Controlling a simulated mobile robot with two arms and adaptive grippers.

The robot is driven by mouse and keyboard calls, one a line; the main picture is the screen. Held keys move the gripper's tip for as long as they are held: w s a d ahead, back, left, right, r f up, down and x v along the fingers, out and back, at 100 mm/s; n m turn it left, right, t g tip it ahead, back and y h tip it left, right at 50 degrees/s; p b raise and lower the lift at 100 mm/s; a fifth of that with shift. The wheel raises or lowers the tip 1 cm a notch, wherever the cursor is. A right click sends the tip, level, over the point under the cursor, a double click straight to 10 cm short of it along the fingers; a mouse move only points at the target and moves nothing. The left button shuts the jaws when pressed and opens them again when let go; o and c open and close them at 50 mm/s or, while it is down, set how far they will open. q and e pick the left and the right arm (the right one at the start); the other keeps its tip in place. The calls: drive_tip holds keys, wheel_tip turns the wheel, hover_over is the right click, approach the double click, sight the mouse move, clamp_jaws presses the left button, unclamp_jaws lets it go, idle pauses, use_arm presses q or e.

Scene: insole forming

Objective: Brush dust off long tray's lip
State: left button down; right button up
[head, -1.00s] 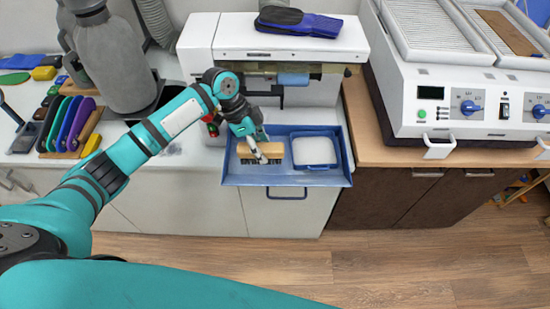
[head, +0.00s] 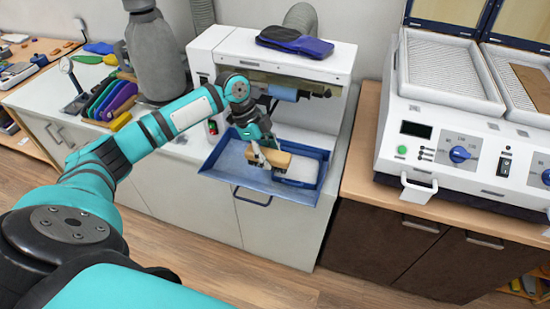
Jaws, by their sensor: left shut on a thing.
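The long blue tray (head: 225,164) sticks out from the front of the white machine, its front lip (head: 249,190) facing me above a dark blue handle. My left gripper (head: 262,158) is shut on a brush with a pale wooden back (head: 280,160). The brush is over the middle of the tray; its bristles hardly show, so I cannot tell whether they touch it. A pale pad or block (head: 303,169) sits in the tray's right part, partly hidden by the brush. My right gripper is not in view.
The white machine (head: 230,52) stands behind the tray, with dark blue insoles (head: 294,42) on top. Coloured pieces in a rack (head: 112,100) and a grey column stand at left. A white control unit (head: 440,140) sits on the right counter. The floor in front is clear.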

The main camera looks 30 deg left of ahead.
use_arm(q)
drive_tip(key=shift+a+f+b, duration=0.2)
drive_tip(key=shift+f+b, duration=0.55)
drive_tip(key=shift+f, duration=0.25)
drive_tip(key=b+x, duration=0.4)
drive_tip(key=shift+s+a+f, duration=0.1)
drive_tip(key=shift+s+a, duration=0.05)
drive_tip(key=shift+a, duration=0.25)
drive_tip(key=shift+a+f+b, duration=0.1)
drive_tip(key=shift+f+b, duration=0.5)
drive_tip(key=shift+f, duration=0.2)
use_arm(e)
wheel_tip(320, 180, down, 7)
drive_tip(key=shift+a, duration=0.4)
use_arm(q)
drive_tip(key=shift+f, duration=0.3)
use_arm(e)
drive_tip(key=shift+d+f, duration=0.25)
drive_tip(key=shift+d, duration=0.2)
use_arm(q)
drive_tip(key=shift+f+b, duration=0.4)
drive_tip(key=shift+f, duration=0.15)
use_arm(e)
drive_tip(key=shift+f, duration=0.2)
